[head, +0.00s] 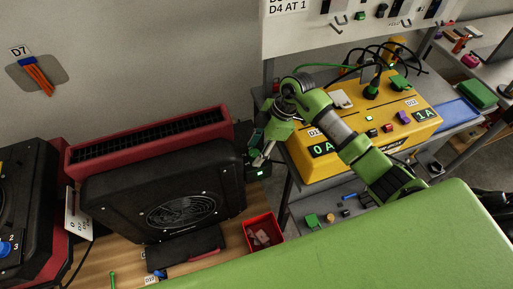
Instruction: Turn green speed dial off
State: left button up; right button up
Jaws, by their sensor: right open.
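A black fan unit (170,195) stands on the wooden bench in front of a long dark red unit with a black slotted top (150,140). My right gripper (262,158) reaches down at the fan's right end, its fingers open, close to a small dark box with a lit green mark (258,173). I cannot tell whether the fingers touch anything there. I cannot make out a green speed dial; the gripper covers part of that area. A blue dial (5,248) with numbers beside it shows on another black machine at the far left. My left gripper is not in view.
A yellow power box (320,165) with displays, buttons and cables stands right of my gripper, under my right arm. A red bin (262,232) sits at the bench's right edge. A gap separates the bench from the shelving.

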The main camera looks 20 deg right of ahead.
jog(key=shift+f, duration=0.1)
jog(key=c, duration=1.1)
jog(key=shift+w, duration=0.1)
jog(key=n+g, duration=0.1)
jog(key=n, duration=0.2)
jog(key=shift+w+b, duration=0.15)
jog(key=shift+b, duration=0.25)
jog(key=n+g+b, duration=0.1)
jog(key=n, duration=0.1)
jog(key=shift+w+n, duration=0.1)
jog(key=shift+n, duration=0.3)
jog(key=n+g+h+b, duration=0.1)
jog(key=n+b, duration=0.2)
jog(key=n, duration=0.1)
jog(key=shift+w+a, duration=0.1)
jog(key=shift+a+n+g+h+b, duration=0.1)
jog(key=shift+n+g+h+b, duration=0.35)
jog(key=shift+n, duration=0.45)
